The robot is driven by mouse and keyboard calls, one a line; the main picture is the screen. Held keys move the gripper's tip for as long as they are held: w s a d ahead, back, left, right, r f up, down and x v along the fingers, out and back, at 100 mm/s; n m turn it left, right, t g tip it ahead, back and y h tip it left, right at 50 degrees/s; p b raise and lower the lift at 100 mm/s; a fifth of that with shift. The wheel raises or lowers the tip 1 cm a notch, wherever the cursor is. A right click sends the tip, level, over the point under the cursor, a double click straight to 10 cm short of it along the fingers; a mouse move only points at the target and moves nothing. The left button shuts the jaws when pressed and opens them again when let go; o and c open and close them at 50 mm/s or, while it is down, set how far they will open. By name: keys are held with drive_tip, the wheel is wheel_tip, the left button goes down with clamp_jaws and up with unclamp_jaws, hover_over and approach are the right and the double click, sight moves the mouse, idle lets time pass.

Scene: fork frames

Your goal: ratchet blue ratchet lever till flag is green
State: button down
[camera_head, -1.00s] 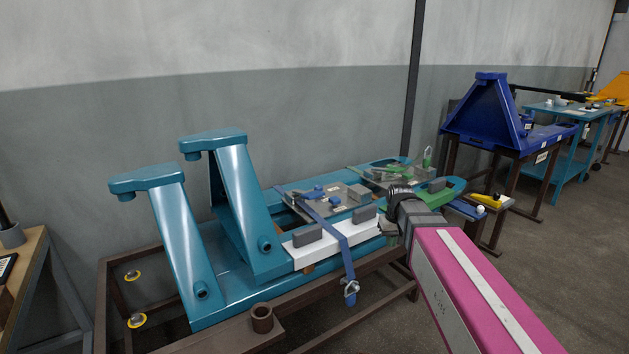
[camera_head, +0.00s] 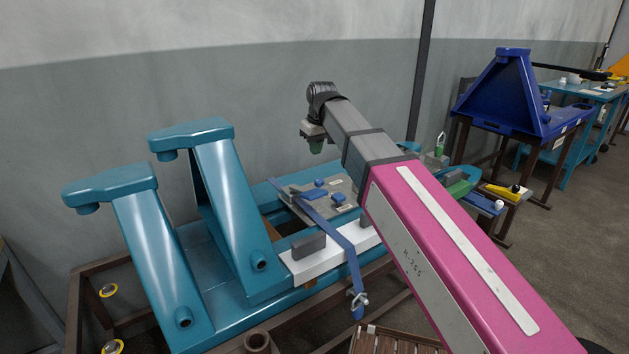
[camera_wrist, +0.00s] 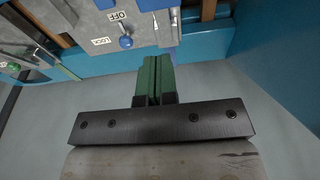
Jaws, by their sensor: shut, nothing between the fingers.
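A grey plate (camera_head: 312,204) with blue parts sits on the teal frame. One blue part (camera_head: 320,183) and a second blue part (camera_head: 338,198) stand on it; I cannot tell which is the ratchet lever. In the wrist view, a blue knob (camera_wrist: 126,42) sits by OFF and LOCK labels, and another blue piece (camera_wrist: 152,4) is cut by the top edge. My gripper (camera_head: 316,147) is above the plate, apart from it. Its green fingers are together and empty in the wrist view (camera_wrist: 157,62). I cannot make out the flag.
Two teal uprights (camera_head: 150,240) stand to the left. A blue strap (camera_head: 340,240) crosses a white bar (camera_head: 305,268) and hangs down in front. A green fixture (camera_head: 462,185) lies to the right behind my arm. A dark blue stand (camera_head: 505,95) is farther back.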

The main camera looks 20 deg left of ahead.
drive_tip(key=shift+a+f, duration=0.1)
idle(0.3)
hover_over(319, 195)
drive_tip(key=w+a, duration=0.2)
drive_tip(key=a, duration=0.1)
drive_tip(key=f, duration=1.1)
drive_tip(key=shift+d+f, duration=0.2)
drive_tip(key=shift+f, duration=0.05)
drive_tip(key=shift+s+d+f, duration=0.15)
drive_tip(key=shift+d+f, duration=0.05)
drive_tip(key=shift+f, duration=0.8)
drive_tip(key=shift+s+d+f, duration=0.2)
drive_tip(key=shift+d+f, duration=0.05)
drive_tip(key=shift+f, duration=0.1)
drive_tip(key=f, duration=0.1)
drive_tip(key=f+t+y, duration=0.1)
drive_tip(key=s+d+f+y, duration=0.1)
drive_tip(key=shift+d+f+t, duration=0.1)
drive_tip(key=shift+f+t, duration=0.05)
drive_tip(key=shift+t, duration=0.25)
drive_tip(key=shift+w+f, duration=0.1)
drive_tip(key=shift+f, duration=0.2)
drive_tip(key=shift+d+f, duration=0.1)
drive_tip(key=shift+f, duration=1.7)
